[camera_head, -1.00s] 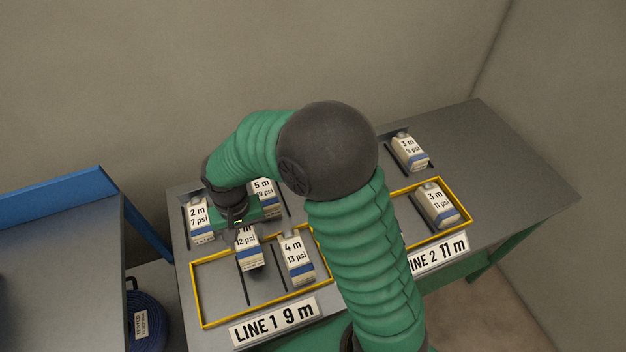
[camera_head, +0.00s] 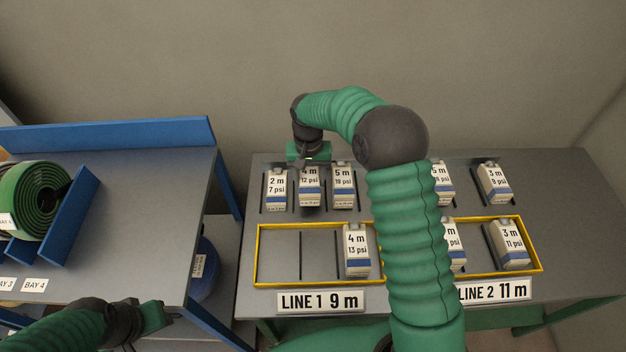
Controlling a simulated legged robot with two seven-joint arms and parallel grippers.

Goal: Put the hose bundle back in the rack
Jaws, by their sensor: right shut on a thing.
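A blue hose bundle (camera_head: 203,268) with a pale tag sits low beside the rack bench, partly hidden by the bench edge and leg. The rack (camera_head: 68,220) has blue dividers on the bench at left and holds a rolled green hose (camera_head: 38,205). My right gripper (camera_head: 309,164) is shut on the top of the 4 m 12 psi block (camera_head: 309,187), in the back row between the 2 m and 5 m blocks. My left gripper (camera_head: 165,318) is in front of the bench at lower left; its jaws are unclear.
The grey table holds labelled blocks, including a 4 m 13 psi block (camera_head: 357,252) in the yellow LINE 1 frame (camera_head: 257,258). The LINE 2 frame (camera_head: 537,256) is at right. My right arm hides the middle. The rack bench top (camera_head: 150,205) is clear right of the rack.

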